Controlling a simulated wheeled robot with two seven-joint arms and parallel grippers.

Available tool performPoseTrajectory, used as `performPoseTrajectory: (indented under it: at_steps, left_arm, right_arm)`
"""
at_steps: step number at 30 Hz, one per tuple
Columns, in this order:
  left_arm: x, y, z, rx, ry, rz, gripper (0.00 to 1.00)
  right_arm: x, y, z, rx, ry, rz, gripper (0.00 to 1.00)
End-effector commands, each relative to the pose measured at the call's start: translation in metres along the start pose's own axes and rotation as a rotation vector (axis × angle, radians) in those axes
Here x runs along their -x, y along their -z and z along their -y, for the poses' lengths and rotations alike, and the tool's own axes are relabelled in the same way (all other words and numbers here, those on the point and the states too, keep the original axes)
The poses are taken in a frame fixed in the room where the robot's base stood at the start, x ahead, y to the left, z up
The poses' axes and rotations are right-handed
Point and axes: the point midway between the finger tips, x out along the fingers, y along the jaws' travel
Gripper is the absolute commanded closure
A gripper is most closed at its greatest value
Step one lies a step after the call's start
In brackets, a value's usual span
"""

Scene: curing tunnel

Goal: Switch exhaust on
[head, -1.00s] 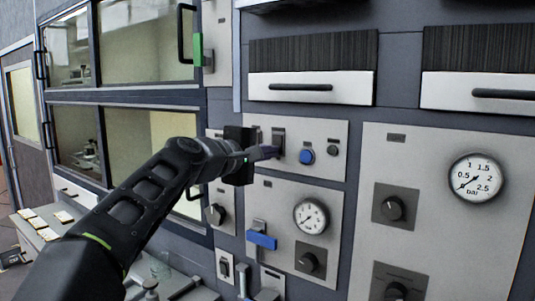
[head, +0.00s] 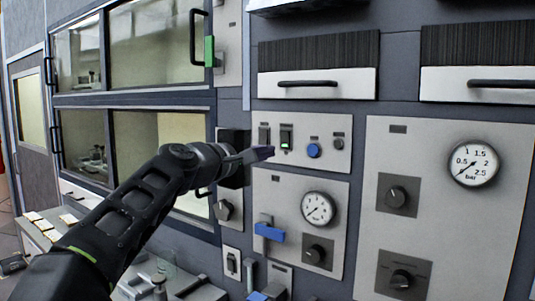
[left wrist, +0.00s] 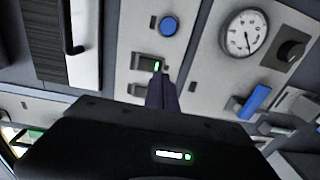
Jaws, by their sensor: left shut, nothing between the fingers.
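A dark rocker switch (head: 286,138) with a lit green light sits on the upper light-grey panel, left of a round blue button (head: 314,150). The lit switch also shows in the left wrist view (left wrist: 146,61), just beyond the fingertips. A second dark switch (head: 264,134) stands to its left and shows no light. I cannot read which one is the exhaust. My left gripper (head: 270,152) is shut and empty, its fingertips just below and left of the lit switch; they also show in the left wrist view (left wrist: 162,85). My right gripper is not in view.
A lower panel holds a gauge (head: 318,208), a dark knob (head: 317,252) and a blue lever (head: 269,232). A larger panel at right has a bar gauge (head: 474,164) and knobs. Drawers (head: 318,83) are above. A glazed cabinet with a green-marked handle (head: 209,50) is at left.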

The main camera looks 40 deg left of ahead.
Motion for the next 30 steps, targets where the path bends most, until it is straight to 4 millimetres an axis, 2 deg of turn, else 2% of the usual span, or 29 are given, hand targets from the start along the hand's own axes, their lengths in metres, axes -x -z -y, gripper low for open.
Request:
performPoseTrajectory:
  at_steps: [1,9,15,30]
  left_arm:
    - [0.011,0.000,0.004,-0.004,-0.006,-0.003,1.00]
    - [0.061,-0.001,0.011,-0.004,-0.006,-0.002,1.00]
    - [0.086,-0.001,0.013,-0.002,-0.005,-0.002,1.00]
    - [0.092,0.000,0.013,-0.001,-0.004,-0.001,1.00]
  right_arm:
    - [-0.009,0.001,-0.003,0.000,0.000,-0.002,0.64]
    - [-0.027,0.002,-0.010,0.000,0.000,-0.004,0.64]
    - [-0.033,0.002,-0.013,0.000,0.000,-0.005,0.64]
    - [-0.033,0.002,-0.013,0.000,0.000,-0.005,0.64]
